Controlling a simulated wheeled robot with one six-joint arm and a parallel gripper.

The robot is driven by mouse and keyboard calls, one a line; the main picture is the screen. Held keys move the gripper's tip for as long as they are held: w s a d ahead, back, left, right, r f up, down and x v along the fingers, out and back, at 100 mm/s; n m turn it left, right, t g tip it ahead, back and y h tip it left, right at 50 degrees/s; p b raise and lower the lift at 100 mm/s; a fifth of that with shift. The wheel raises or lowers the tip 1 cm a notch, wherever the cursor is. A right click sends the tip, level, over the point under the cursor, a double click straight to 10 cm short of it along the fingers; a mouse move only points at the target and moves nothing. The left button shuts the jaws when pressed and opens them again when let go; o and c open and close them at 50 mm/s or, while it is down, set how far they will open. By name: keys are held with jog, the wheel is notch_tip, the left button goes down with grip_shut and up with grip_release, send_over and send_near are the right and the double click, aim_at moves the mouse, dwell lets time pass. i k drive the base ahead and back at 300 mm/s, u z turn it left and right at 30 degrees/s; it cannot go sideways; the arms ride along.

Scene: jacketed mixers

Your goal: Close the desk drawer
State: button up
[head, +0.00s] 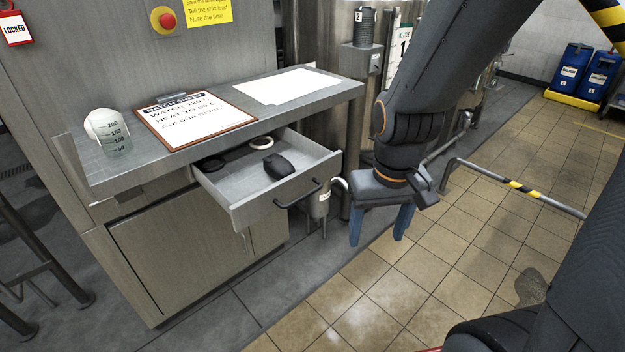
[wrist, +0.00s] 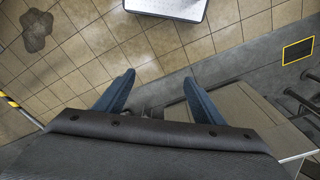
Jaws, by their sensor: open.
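The desk drawer (head: 238,216) is pulled out from under the steel desk top (head: 112,177) in the head view. Its front has a dark bar handle (head: 298,194). The fingers also show in the wrist view (wrist: 160,80), over the floor; the handle is not discernible there.
On the desk top are a clipboard (head: 195,118), a white sheet (head: 287,85) and a beaker (head: 112,135). A small metal vessel (head: 320,203) stands behind the drawer's right side. A pipe rail (head: 520,188) is at right. Tiled floor (head: 400,290) in front is clear.

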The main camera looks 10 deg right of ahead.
aim_at(243, 188)
jog(key=u, duration=0.65)
jog(key=k, duration=0.75)
jog(key=z, duration=0.65)
